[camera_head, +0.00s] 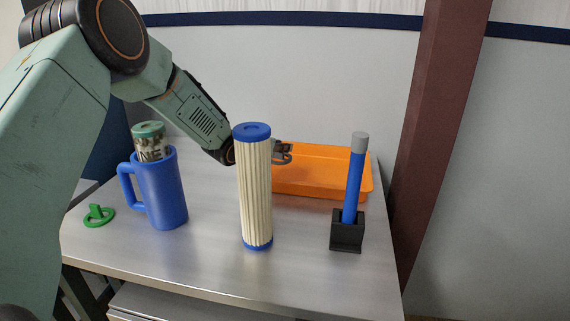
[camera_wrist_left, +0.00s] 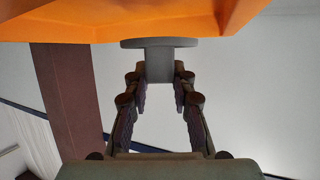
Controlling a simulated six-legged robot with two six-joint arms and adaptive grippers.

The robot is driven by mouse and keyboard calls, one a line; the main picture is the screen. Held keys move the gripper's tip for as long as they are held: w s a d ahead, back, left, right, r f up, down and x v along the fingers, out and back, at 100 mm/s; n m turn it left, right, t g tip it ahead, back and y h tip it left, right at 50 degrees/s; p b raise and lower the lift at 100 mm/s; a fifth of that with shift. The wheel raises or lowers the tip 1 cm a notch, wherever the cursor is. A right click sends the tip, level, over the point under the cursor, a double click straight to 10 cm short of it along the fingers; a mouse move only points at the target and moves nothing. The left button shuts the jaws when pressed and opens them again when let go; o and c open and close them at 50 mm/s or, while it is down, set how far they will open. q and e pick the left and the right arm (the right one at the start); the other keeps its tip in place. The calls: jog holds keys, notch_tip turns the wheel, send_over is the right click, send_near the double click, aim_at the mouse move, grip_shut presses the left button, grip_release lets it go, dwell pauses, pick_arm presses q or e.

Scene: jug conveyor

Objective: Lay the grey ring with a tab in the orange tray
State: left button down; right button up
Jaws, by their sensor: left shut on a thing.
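My left gripper (camera_head: 277,148) reaches behind the white pleated cylinder to the left end of the orange tray (camera_head: 320,184). In the left wrist view its two fingers (camera_wrist_left: 160,82) are closed on the tab of the grey ring (camera_wrist_left: 158,43). The ring shows edge-on there, beyond the fingertips and close to the orange tray (camera_wrist_left: 110,22). In the head view the ring is small, dark and partly hidden by the cylinder; I cannot tell whether it touches the tray. My right gripper is not in view.
The pleated cylinder (camera_head: 255,190) with blue ends stands upright in front of my left gripper. A blue mug (camera_head: 165,193) holds a patterned can (camera_head: 150,143). A green ring with a tab (camera_head: 98,216) lies at left. A blue rod (camera_head: 354,185) stands in a black holder (camera_head: 347,236).

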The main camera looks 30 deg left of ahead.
aim_at(281, 157)
pick_arm(q)
jog(key=shift+w+d+f, duration=0.2)
jog(key=shift+d+f, duration=0.15)
jog(key=shift+f, duration=0.25)
notch_tip(281, 157, down, 2)
jog(key=shift+s+d+f+b, duration=0.1)
jog(key=shift+b, duration=0.3)
jog(key=shift+f, duration=0.35)
jog(key=shift+a, duration=0.3)
jog(key=shift+d, duration=0.15)
jog(key=shift+d+f, duration=0.15)
jog(key=shift+f, duration=0.05)
jog(key=shift+a+f, duration=0.2)
jog(key=shift+f, duration=0.05)
jog(key=shift+f+b, duration=0.2)
jog(key=shift+b, duration=0.1)
jog(key=c, duration=1.4)
grip_release()
jog(key=shift+d, duration=0.15)
jog(key=shift+o, duration=1.4)
